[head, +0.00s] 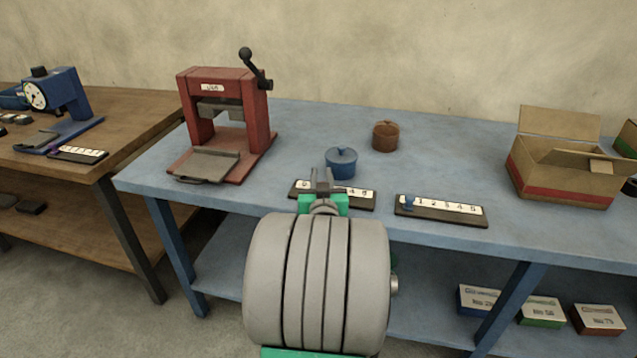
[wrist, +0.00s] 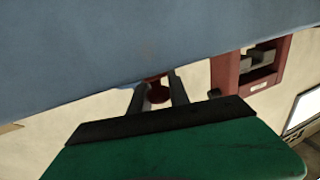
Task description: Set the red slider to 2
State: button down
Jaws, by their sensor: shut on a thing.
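The left number scale (head: 362,203) is a dark bar with a white number strip near the table's front edge. My gripper (head: 322,182) is over the middle of it and covers the middle numbers, so I cannot read which number the slider is at. In the wrist view my gripper (wrist: 158,91) is shut on the red slider (wrist: 158,93), which shows as a red knob between the two fingers. In the head view the red slider is hidden behind my gripper.
A second scale with a blue slider (head: 408,203) lies to the right. A blue pot (head: 341,164) stands just behind my gripper, with a brown pot (head: 385,137) farther back. A red press (head: 262,118) stands left on the blue table (head: 470,150), and an open carton (head: 560,180) right.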

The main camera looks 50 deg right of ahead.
jog(key=shift+s+d, duration=0.25)
jog(key=shift+s, duration=0.25)
jog(key=shift+w+a, duration=0.1)
jog(key=shift+w, duration=0.05)
jog(key=c, duration=1.2)
grip_release()
jog(key=v, duration=0.8)
